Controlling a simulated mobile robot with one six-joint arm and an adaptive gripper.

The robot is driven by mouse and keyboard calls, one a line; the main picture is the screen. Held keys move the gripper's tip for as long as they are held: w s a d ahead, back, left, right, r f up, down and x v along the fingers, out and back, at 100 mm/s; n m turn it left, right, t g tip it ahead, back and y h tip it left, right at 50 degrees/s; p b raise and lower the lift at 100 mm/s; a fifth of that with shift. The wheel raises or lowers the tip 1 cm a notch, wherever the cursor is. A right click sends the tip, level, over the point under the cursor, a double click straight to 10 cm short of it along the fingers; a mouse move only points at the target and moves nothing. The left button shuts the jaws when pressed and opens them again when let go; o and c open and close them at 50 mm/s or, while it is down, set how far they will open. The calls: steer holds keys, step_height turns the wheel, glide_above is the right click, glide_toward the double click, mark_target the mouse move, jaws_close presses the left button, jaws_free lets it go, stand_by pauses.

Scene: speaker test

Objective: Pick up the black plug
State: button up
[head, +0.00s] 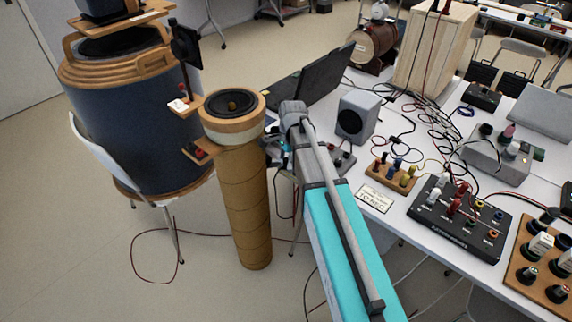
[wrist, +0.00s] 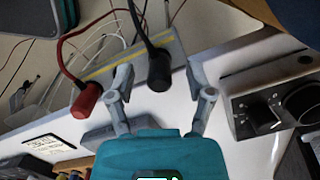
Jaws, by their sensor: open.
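In the wrist view the black plug (wrist: 159,74) stands on a grey block with a yellow stripe (wrist: 108,66), its black cable running up out of the picture. My gripper (wrist: 161,79) is open, with one finger to the left of the black plug and the other to the right. A gap shows on each side of the plug, and I cannot tell the depth between them. A red plug (wrist: 87,100) with a red cable is just left of the left finger. In the head view my arm hides most of the gripper, and I cannot make out the black plug.
In the wrist view a grey box with a black knob (wrist: 262,115) is close on the right, and a white label (wrist: 40,149) lies at lower left. In the head view a grey speaker (head: 357,117), an open laptop (head: 322,80) and a cardboard column (head: 245,200) surround the gripper area.

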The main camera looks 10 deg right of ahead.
mark_target(285, 158)
steer(key=shift+c, duration=0.2)
jaws_close()
stand_by(0.3)
steer(key=shift+r, duration=0.2)
step_height(285, 158, up, 3)
steer(key=p, duration=0.3)
steer(key=s+a+r+p, duration=0.1)
steer(key=s+r+p, duration=0.8)
steer(key=s, duration=0.5)
steer(key=shift+r+p, duration=0.35)
steer(key=shift+p, duration=0.2)
steer(key=shift+r, duration=0.15)
step_height(285, 158, up, 6)
steer(key=p, duration=0.6)
steer(key=shift+r, duration=0.15)
